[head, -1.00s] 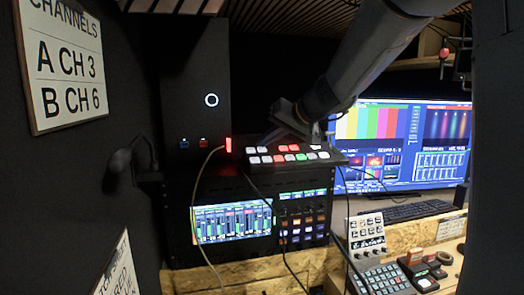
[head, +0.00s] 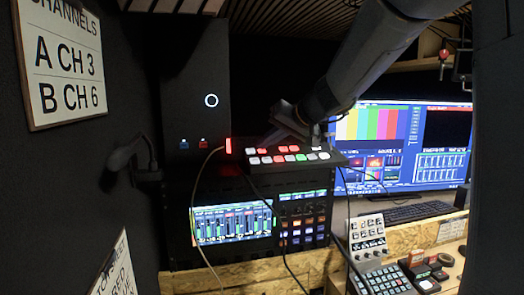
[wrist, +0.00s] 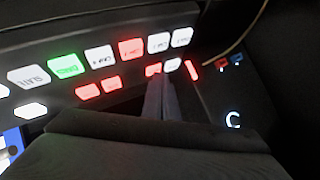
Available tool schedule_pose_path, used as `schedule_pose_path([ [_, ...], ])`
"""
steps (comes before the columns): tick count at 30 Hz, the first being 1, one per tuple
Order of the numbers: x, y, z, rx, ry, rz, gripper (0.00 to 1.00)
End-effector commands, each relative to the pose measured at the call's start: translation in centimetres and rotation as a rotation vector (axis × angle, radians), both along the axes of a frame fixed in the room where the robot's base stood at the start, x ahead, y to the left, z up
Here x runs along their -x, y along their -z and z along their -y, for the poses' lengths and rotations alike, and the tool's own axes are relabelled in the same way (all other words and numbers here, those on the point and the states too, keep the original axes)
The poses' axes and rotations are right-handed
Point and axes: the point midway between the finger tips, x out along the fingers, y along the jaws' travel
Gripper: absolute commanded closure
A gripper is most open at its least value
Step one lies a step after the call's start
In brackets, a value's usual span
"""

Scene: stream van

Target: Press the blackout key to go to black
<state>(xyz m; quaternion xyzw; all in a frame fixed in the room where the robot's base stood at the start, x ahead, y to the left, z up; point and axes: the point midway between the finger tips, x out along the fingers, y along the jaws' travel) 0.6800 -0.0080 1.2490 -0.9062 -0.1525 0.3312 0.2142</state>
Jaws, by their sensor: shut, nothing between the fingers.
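The switcher panel (head: 335,158) is a dark sloped box with rows of lit keys, under my gripper (head: 268,138). In the wrist view its long row holds white keys, a green key (wrist: 66,65) and a red key (wrist: 130,49). The shorter row has two red keys side by side, and another red key (wrist: 153,71) beside a white key (wrist: 172,65). My gripper (wrist: 162,82) is shut and empty, its fingertips at that lone red key. I cannot tell whether they touch it. No key label readable here says blackout.
A monitor (head: 403,185) stands behind on the right, with colour bars and a dark upper-right pane. A rack with a meter screen (head: 232,222) is below the panel. Cables hang in front. A keypad (head: 385,280) and a keyboard (head: 405,212) are at the lower right.

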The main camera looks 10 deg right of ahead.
Motion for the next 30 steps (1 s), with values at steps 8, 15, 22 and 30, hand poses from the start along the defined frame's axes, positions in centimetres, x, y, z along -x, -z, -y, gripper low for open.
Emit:
schedule_pose_path([
  [8, 0.3, -1.1, 0.0, 0.001, -0.001, 0.001, 1.00],
  [15, 0.4, -1.6, 0.0, 0.000, 0.000, 0.000, 1.00],
  [22, 0.4, -1.6, 0.0, 0.000, 0.000, 0.000, 1.00],
  [30, 0.9, -3.5, 0.0, 0.001, -0.001, 0.000, 1.00],
])
